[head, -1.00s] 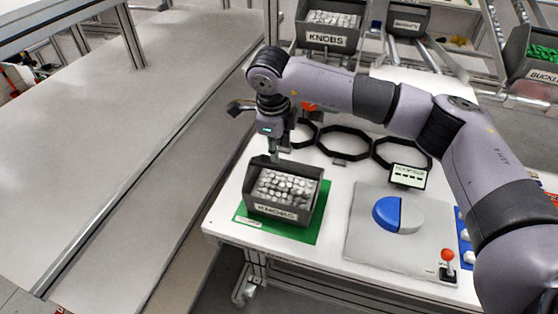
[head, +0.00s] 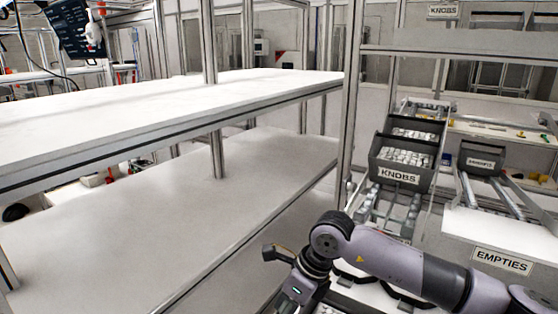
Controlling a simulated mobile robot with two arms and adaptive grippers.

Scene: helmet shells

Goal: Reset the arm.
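My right arm comes in from the lower right in the head view. Its grey wrist (head: 298,288), with a small lit indicator, reaches down to the bottom edge. The fingers of my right gripper are below the frame, so I cannot see whether they hold anything. My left arm and gripper are not in view.
A dark bin labelled KNOBS (head: 398,178) full of light knobs sits on a sloped rack behind the arm. An empties chute (head: 482,160) stands to its right. A large two-level shelf (head: 170,115) fills the left. Black rings (head: 405,298) lie partly hidden below the arm.

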